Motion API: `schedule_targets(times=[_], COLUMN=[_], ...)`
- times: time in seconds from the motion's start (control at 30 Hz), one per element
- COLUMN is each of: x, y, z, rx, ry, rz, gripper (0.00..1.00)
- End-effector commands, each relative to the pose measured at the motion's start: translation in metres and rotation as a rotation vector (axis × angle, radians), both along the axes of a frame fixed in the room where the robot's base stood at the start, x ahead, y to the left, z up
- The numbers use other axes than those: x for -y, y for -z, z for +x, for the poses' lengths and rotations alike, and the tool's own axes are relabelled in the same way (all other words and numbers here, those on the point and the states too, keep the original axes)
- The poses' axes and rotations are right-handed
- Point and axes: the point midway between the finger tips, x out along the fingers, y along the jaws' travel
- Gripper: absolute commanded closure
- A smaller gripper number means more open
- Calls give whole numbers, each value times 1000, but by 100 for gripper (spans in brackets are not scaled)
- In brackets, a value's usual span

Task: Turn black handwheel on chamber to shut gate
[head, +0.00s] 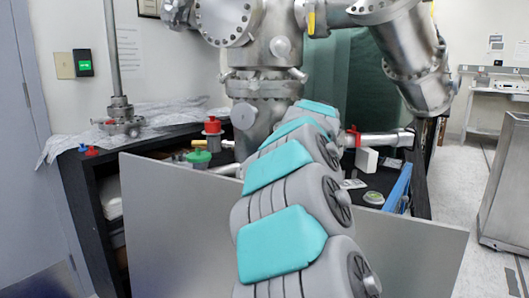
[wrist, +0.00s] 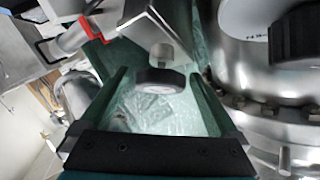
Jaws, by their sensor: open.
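In the wrist view my gripper (wrist: 158,74) is open, with one dark green finger on each side of the picture. A round knob with a black rim and a pale face, which looks like the black handwheel (wrist: 160,82), shows between the fingertips on a metal bracket (wrist: 150,35). I see no finger touching it, and its exact distance is hard to tell. In the head view the steel chamber (head: 262,85) stands at the back centre. My arm rises in front of it, and my gripper and the handwheel are hidden there.
A large steel flange (wrist: 245,75) with bolts and a black ribbed part (wrist: 298,40) lie close at right in the wrist view. A red handle (wrist: 70,40) is at upper left. In the head view a grey panel (head: 175,230) fronts the bench; open floor (head: 475,160) is at right.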

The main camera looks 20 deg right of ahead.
Motion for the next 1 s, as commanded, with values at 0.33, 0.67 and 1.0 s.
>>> schedule_targets(times=[0.33, 0.67, 1.0], x=[-2, -2, -2], y=[1, 3, 3], z=[2, 2, 1], rx=[-8, -22, -34], ry=[-64, -122, -196], rz=[-54, -111, -187], gripper=[4, 4, 4])
